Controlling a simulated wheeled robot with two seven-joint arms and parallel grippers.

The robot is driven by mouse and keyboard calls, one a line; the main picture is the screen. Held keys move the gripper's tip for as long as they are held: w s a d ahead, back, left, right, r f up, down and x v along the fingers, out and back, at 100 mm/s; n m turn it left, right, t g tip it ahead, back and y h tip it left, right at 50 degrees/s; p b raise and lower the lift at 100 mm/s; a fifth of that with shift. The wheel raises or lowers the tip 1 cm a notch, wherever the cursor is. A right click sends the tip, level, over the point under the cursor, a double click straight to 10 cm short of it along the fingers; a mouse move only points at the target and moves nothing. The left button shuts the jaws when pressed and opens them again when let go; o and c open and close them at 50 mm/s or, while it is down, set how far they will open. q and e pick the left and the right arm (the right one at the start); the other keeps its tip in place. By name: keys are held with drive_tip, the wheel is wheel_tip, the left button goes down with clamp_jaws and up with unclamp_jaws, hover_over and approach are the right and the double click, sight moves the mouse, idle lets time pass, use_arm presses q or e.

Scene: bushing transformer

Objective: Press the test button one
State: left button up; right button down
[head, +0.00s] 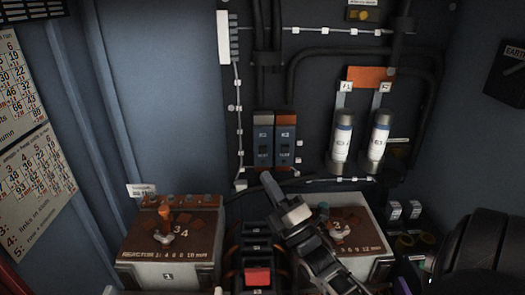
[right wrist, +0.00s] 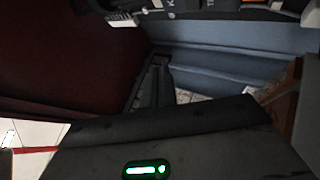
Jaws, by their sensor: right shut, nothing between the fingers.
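Two small relay blocks hang side by side on the dark back panel in the head view. The left one is the K1 block (head: 263,138) with a grey top, and the right one is the K2 block (head: 285,138) with an orange top. Each has small lettering low on its face, too blurred to read surely. My right gripper (head: 271,184) is shut and empty, its tip just below these blocks and seemingly apart from them. In the right wrist view a dark lettered edge (right wrist: 185,8) shows at the top. My left gripper is not in view.
A brown-topped box with a dial (head: 160,240) stands left, and a similar dial box (head: 365,245) stands right, partly behind my right gripper. A black block with a red part (head: 258,276) sits between them. Two white fuses (head: 342,137) hang right of the relays.

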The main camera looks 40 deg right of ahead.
sight(263, 150)
use_arm(q)
drive_tip(key=b, duration=0.2)
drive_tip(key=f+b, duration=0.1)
drive_tip(key=b, duration=0.1)
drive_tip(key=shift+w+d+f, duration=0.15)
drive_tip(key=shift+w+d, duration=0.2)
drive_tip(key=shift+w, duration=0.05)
use_arm(e)
drive_tip(key=w+d, duration=0.2)
drive_tip(key=w, duration=0.1)
drive_tip(key=w+d, duration=0.3)
drive_tip(key=shift+w+d, duration=0.25)
drive_tip(key=shift+w, duration=0.05)
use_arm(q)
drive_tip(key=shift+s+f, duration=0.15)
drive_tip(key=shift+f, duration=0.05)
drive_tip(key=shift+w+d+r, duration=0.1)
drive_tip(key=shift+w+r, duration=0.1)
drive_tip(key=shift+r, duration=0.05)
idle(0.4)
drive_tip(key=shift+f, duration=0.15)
use_arm(e)
drive_tip(key=shift+w+d, duration=0.1)
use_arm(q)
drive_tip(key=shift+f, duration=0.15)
use_arm(e)
drive_tip(key=shift+w+d, duration=0.15)
drive_tip(key=shift+w, duration=0.05)
